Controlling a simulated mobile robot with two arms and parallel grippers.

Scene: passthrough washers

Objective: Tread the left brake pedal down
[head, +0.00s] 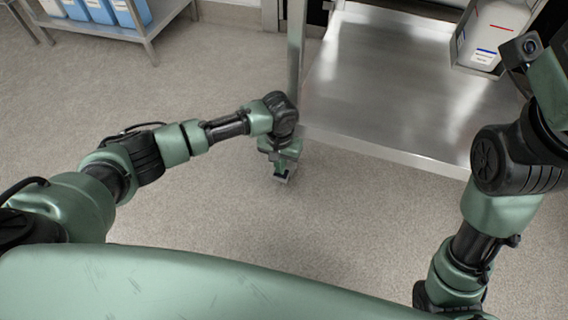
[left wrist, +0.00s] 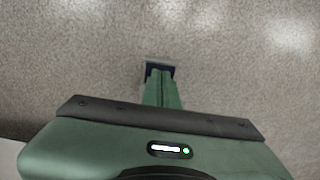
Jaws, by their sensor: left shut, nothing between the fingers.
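My left gripper (head: 283,176) points down near the floor, beside the front left corner of a steel cart (head: 385,85). In the left wrist view its fingers (left wrist: 160,70) are together and empty, with bare floor around their tips. I cannot make out the left brake pedal in either view; my left wrist and gripper cover the area below the cart's left corner post (head: 296,55). My right arm shows at the right of the head view, but its gripper fingers are out of the picture.
A white container with coloured stripes (head: 490,35) stands at the cart's right side. A steel rack (head: 150,30) with blue containers (head: 128,12) stands at the upper left. Speckled grey floor (head: 220,70) is clear between the rack and the cart.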

